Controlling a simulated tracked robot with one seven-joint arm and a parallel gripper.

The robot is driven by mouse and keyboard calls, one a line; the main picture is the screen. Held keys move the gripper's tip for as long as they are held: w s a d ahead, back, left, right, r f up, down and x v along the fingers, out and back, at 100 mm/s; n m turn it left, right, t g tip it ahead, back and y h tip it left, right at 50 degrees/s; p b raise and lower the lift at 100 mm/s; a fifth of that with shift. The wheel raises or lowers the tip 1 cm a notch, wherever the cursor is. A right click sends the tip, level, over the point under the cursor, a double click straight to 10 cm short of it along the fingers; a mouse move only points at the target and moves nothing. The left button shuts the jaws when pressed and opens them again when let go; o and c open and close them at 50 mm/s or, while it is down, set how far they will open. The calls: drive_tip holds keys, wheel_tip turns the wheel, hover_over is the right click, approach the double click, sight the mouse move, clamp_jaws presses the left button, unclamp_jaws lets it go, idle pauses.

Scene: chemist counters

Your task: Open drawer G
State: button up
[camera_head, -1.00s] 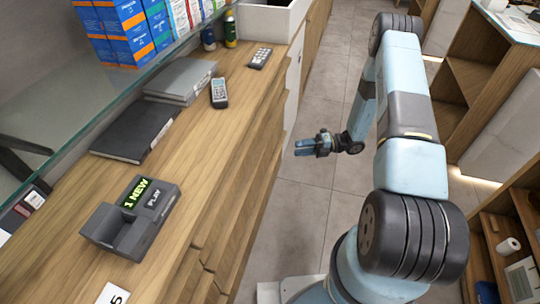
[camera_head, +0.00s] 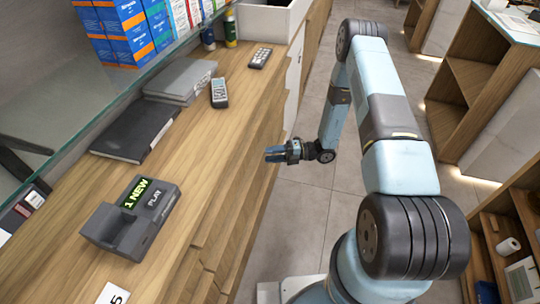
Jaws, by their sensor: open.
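My gripper (camera_head: 276,154) points left, close to the front of the wooden counter (camera_head: 200,195). It is open, and nothing shows between its fingers. The counter's drawer fronts (camera_head: 235,215) run down its right side and show at a steep angle. I see no letter on any of them, so I cannot tell which one is drawer G. I cannot tell whether the fingertips touch a drawer front.
On the counter are an answering machine (camera_head: 132,217), a black folder (camera_head: 135,131), grey binders (camera_head: 182,82), a phone (camera_head: 219,92) and a remote (camera_head: 260,58). A glass shelf with boxes (camera_head: 120,35) is above. Wooden shelving (camera_head: 465,75) stands right. The tiled aisle (camera_head: 305,215) is clear.

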drive_tip(key=shift+a, duration=1.15)
drive_tip(key=shift+c, duration=0.2)
clamp_jaws()
